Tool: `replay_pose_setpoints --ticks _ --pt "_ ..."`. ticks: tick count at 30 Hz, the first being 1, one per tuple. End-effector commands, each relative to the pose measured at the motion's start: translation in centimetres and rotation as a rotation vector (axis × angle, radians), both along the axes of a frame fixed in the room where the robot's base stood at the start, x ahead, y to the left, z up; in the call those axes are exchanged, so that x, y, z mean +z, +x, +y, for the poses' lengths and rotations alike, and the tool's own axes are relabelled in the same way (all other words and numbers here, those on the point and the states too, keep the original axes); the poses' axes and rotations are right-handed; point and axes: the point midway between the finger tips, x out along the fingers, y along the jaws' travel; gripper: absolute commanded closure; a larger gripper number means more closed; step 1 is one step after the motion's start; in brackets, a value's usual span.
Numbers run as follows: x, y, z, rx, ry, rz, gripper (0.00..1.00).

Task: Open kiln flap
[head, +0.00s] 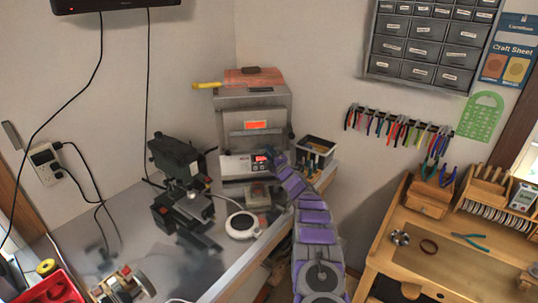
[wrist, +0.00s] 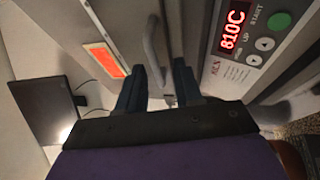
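The kiln (head: 251,96) is a grey metal box on the bench in the head view. Its front flap (head: 253,141) carries an orange label and looks closed. The flap's label (wrist: 105,60) also shows in the wrist view, at left. My gripper (head: 274,161) is at the kiln's front right, partly hidden by my arm. In the wrist view my gripper (wrist: 160,78) has its two dark fingers apart, pointing at the kiln front. A grey bar (wrist: 153,48), perhaps the flap's handle, runs down into the gap between the fingers. Whether they touch it is unclear.
The kiln's control panel (wrist: 240,40) reads 810C in red, right of my fingers. A metal handle bar (wrist: 287,108) lies close at right. A dark machine (head: 175,157) and a round white device (head: 242,225) stand on the bench. A tool box (head: 316,150) is right of the kiln.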

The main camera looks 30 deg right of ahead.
Motion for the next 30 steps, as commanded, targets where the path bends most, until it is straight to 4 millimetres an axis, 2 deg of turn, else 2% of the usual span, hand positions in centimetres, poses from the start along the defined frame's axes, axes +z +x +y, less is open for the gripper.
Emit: replay_pose_setpoints --ticks 5,16,30 --pt "0.04 0.0 -0.01 0.0 -0.001 -0.001 0.65" --pt "0.01 0.01 -0.01 0.0 -0.001 0.0 1.0" --pt "-0.29 0.05 -0.04 0.0 0.0 0.004 1.0"
